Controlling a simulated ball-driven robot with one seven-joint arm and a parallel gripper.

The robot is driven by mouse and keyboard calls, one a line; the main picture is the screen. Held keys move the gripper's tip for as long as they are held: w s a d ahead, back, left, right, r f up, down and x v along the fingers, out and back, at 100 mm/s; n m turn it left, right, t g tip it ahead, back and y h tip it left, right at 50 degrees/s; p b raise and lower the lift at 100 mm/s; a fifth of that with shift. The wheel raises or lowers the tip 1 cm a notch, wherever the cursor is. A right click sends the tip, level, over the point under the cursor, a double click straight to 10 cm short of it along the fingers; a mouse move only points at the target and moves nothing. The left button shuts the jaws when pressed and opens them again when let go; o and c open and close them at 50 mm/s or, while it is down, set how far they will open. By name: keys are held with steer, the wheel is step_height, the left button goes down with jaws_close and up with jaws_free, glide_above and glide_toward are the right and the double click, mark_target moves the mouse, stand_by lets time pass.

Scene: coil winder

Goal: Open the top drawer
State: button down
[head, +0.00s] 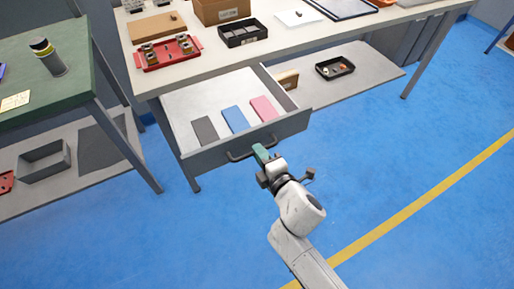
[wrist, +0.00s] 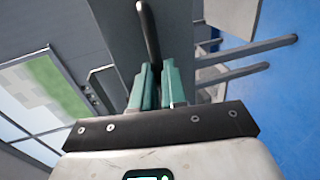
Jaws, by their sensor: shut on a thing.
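The top drawer (head: 247,138) under the workbench is pulled well out, with its inside showing in the head view. In it lie a dark grey block (head: 205,130), a blue block (head: 235,119) and a pink block (head: 264,108). A dark bar handle (head: 240,155) crosses the drawer front. My gripper (head: 261,152) is at the right end of this handle. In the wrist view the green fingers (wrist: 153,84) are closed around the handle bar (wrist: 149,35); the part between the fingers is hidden.
The workbench top (head: 220,55) carries a red tray (head: 167,52), a black divided tray (head: 242,32) and a cardboard box (head: 220,11). A lower shelf (head: 345,85) holds a black bin (head: 334,68). A green-topped table (head: 45,75) stands left. The blue floor at right is clear.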

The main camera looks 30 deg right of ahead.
steer(key=shift+s, duration=0.25)
steer(key=c, duration=1.2)
jaws_free()
steer(key=shift+o, duration=0.2)
steer(key=v, duration=1)
steer(key=shift+s, duration=0.3)
